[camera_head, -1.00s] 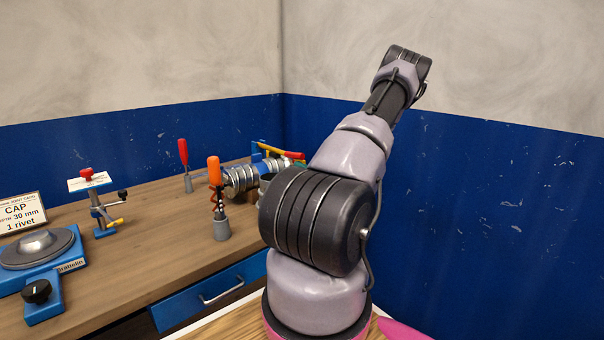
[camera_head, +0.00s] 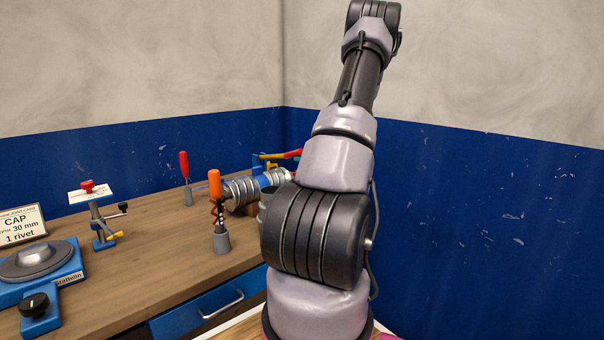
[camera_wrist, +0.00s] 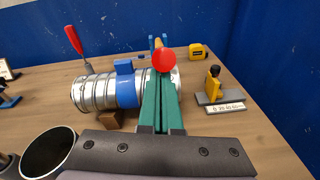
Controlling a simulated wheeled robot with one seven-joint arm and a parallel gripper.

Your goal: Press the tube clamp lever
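A ribbed metal duct (camera_wrist: 95,92) lies on the bench with a blue band (camera_wrist: 126,85) around it. A red ball (camera_wrist: 164,60), seemingly a lever's end, shows just beyond my fingertips in the wrist view; I cannot tell whether they touch. In the head view a red lever-like part (camera_head: 287,154) shows above the duct (camera_head: 243,190), partly hidden by my arm. My gripper (camera_wrist: 161,78) has its green fingers side by side, shut with nothing visible between them, over the duct's right end.
A red-handled tool (camera_wrist: 74,40) stands left of the duct. An open metal cylinder (camera_wrist: 48,152) is at the lower left. A yellow tape measure (camera_wrist: 198,52) and a yellow-and-black fixture (camera_wrist: 214,90) are at right. The blue wall closes off the back.

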